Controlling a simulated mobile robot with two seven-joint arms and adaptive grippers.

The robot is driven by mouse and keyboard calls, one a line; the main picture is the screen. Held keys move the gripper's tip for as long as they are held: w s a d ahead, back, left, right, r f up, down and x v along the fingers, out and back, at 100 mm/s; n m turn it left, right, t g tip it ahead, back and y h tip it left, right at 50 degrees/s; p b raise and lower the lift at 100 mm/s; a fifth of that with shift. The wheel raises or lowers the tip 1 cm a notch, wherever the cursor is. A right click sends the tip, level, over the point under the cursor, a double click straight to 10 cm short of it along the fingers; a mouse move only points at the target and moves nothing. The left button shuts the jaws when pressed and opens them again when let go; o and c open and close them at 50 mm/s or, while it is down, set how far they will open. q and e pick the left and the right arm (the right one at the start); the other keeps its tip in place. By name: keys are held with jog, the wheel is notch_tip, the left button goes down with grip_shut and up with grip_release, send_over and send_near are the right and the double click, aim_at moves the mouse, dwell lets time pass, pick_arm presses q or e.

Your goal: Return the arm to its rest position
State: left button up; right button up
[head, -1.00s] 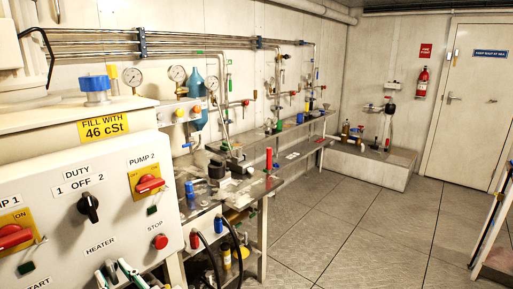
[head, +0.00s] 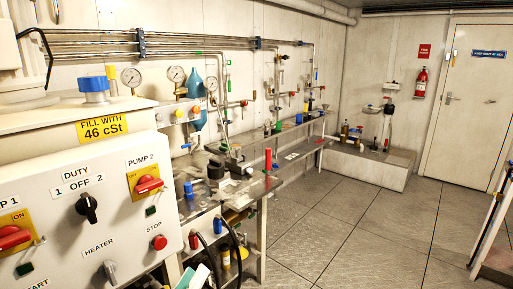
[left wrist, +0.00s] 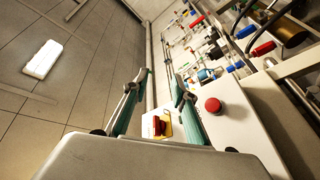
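My left gripper (head: 196,278) shows only as a small white and green part at the bottom edge of the head view, in front of the lower right of the white control panel (head: 130,235). In the left wrist view, its two green fingers (left wrist: 160,88) stand apart with nothing between them. Behind them are the panel's red rotary switch (left wrist: 160,125) on a yellow plate and the red stop button (left wrist: 213,104). Most of the left arm is out of the head view. My right gripper is in neither view.
A steel bench (head: 285,165) with bottles, valves and fittings runs along the wall right of the panel. Black hoses (head: 234,245) hang beneath it near the gripper. The tiled floor (head: 350,235) to the right is open, up to a white door (head: 466,105).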

pick_arm(q)
jog(key=s+a+f+m+g+y, duration=0.2)
jog(key=s+a+f+m+g, duration=0.15)
jog(key=f, duration=0.45)
jog(key=s+a+f+m+g+y, duration=0.2)
jog(key=a+f+m+g, duration=0.15)
jog(key=f, duration=0.55)
jog(key=s+a+f+m+g+y, duration=0.2)
jog(key=s+a+f+g+y, duration=0.15)
jog(key=s+a, duration=0.35)
jog(key=s+a+f+m+g+y, duration=0.2)
jog(key=s+a+f+y, duration=0.15)
jog(key=a, duration=0.55)
jog(key=d+f+n+t+h+p, duration=0.1)
jog(key=d+f+t+h, duration=0.1)
jog(key=d+f, duration=0.3)
jog(key=w+d+f+n+t+h, duration=0.1)
jog(key=d+f+h, duration=0.3)
jog(key=d, duration=0.7)
jog(key=shift+f+n+t+h+p, duration=0.35)
jog(key=shift+f+n+t, duration=0.15)
jog(key=shift+f, duration=0.35)
jog(key=shift+w, duration=0.1)
